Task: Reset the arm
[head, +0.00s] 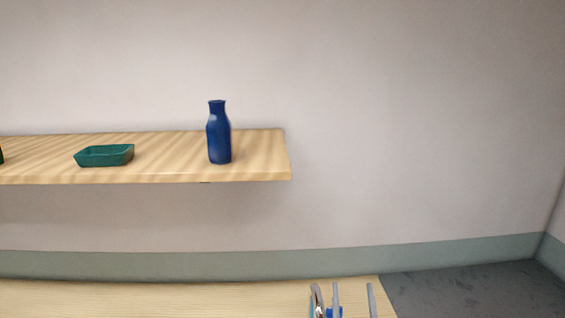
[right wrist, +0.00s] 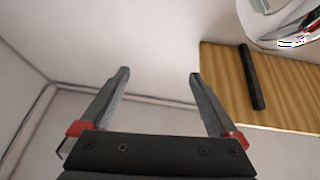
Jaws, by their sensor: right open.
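My right gripper (head: 354,288) shows at the bottom edge of the head view, in front of the wooden table's right end. Its two grey fingertips stand apart and the rest is cut off. In the right wrist view the same gripper (right wrist: 159,73) is open, with nothing between its fingers and only pale wall and floor behind. My left gripper is not seen.
A wooden shelf (head: 262,150) on the wall holds a blue bottle (head: 219,140) and a green dish (head: 104,156). A wooden table (head: 180,298) lies below. A shiny metal object (head: 318,298) shows near its right end. A black rod (right wrist: 251,78) lies on wood.

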